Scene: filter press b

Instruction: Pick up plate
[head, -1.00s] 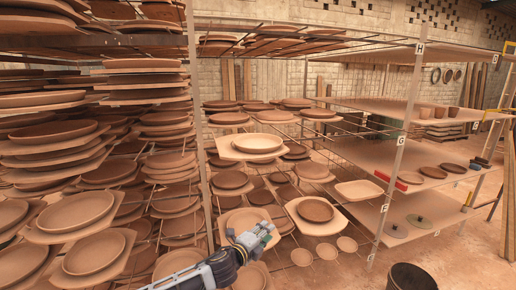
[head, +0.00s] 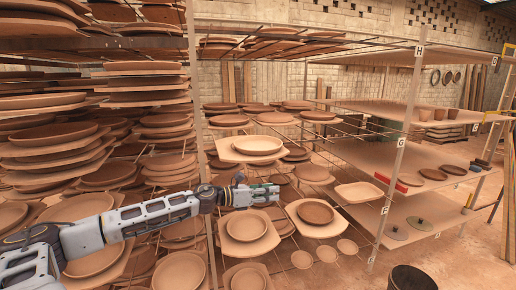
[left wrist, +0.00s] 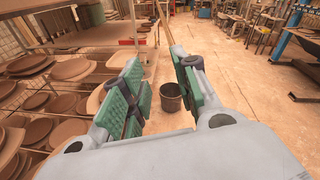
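Many round clay plates sit on boards on the wire racks, and I cannot tell which one the task means. A pale plate (head: 257,144) lies on a board just above my left gripper (head: 268,194) in the head view. Another plate (head: 246,228) lies on a board below the gripper, and a darker plate (head: 315,212) lies to its right. My left gripper is in front of the rack. In the left wrist view its green-padded fingers (left wrist: 157,88) are apart with nothing between them. My right gripper is not in view.
A metal upright (head: 193,100) stands left of the gripper. Open shelves (head: 400,180) with a few plates stand at the right. A dark bucket (head: 410,279) stands on the floor and also shows in the left wrist view (left wrist: 171,97). Bare floor lies at the right.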

